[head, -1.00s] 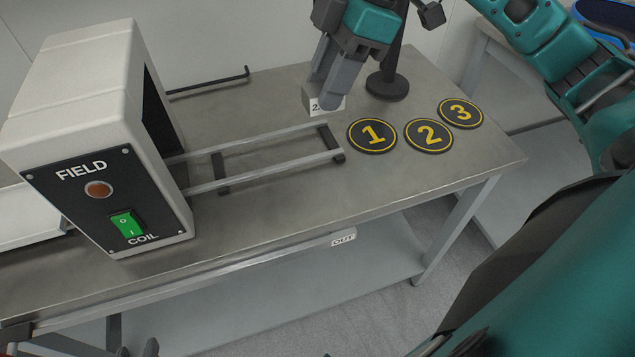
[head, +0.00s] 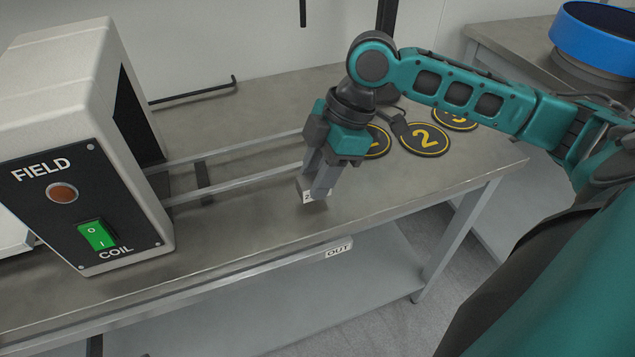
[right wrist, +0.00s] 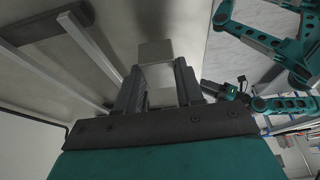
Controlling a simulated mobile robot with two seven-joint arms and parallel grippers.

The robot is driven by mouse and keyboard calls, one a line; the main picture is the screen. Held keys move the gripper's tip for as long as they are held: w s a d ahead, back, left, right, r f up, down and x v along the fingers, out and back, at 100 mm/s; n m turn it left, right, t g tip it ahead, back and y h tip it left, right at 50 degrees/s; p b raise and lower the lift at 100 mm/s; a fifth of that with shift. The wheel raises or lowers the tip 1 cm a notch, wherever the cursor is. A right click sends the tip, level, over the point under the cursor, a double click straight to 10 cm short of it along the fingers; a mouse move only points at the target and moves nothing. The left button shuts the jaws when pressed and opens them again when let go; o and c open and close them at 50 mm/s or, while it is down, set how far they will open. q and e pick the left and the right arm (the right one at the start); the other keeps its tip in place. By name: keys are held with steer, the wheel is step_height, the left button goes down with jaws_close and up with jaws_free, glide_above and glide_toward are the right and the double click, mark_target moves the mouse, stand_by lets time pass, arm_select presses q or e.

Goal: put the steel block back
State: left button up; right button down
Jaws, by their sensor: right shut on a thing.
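My right gripper (head: 318,192) is shut on a small grey steel block (head: 306,194) with a white label, only partly readable. It points down near the front edge of the bench, just in front of the rails' right end. I cannot tell whether the block touches the bench top. In the right wrist view the block (right wrist: 156,52) sits between the two fingers of the right gripper (right wrist: 160,75). What looks like my left gripper (right wrist: 216,89) shows small and dark at the right of that view; its jaws cannot be made out.
The field coil box (head: 75,130), with a green switch (head: 97,235), stands at left. Two rails (head: 240,185) run right from it. Round pad 2 (head: 425,139) is clear; pads 1 (head: 378,142) and 3 (head: 455,118) are partly covered by my arm. An OUT label (head: 338,250) marks the front edge.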

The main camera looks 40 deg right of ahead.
steer(key=shift+f, duration=0.95)
steer(key=c, duration=0.7)
jaws_free()
steer(key=shift+f, duration=0.1)
